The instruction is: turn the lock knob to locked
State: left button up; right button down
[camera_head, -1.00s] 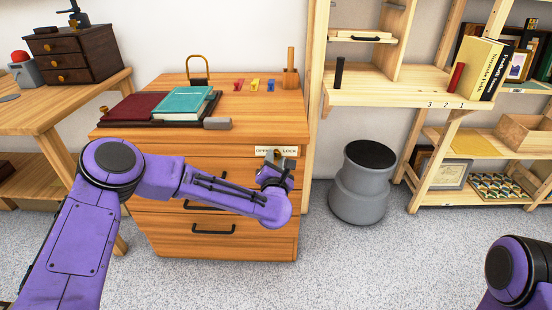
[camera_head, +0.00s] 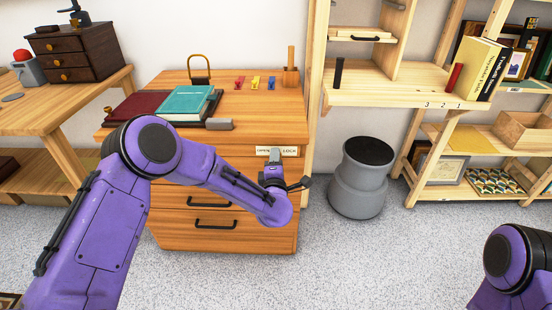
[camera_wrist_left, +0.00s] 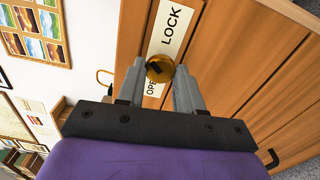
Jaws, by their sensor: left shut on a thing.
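The lock knob (camera_wrist_left: 160,68) is a round brass knob with a dark mark on its face. It sits on the white OPEN / LOCK label (camera_wrist_left: 170,30) on the wooden drawer cabinet's front, between the two words. My left gripper (camera_wrist_left: 160,76) is shut on the knob, one grey finger on each side. In the head view my left gripper (camera_head: 271,162) is at the label (camera_head: 290,152) and hides the knob. I cannot tell exactly which word the knob's mark points to. My right gripper is out of view.
The cabinet top (camera_head: 235,110) holds books (camera_head: 187,101), a brass padlock shape (camera_head: 199,68), coloured tags (camera_head: 256,83) and a wooden holder (camera_head: 290,76). A grey stool (camera_head: 361,180) stands right of the cabinet. Black drawer handles (camera_head: 214,221) stick out below the label.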

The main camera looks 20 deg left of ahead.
pick_arm(q)
jog(key=shift+f+m, duration=0.15)
jog(key=shift+m, duration=0.55)
jog(key=o, duration=1)
jog(key=shift+s, duration=0.1)
jog(key=p+v, duration=0.1)
jog(key=v, duration=0.9)
jog(key=shift+s, duration=0.25)
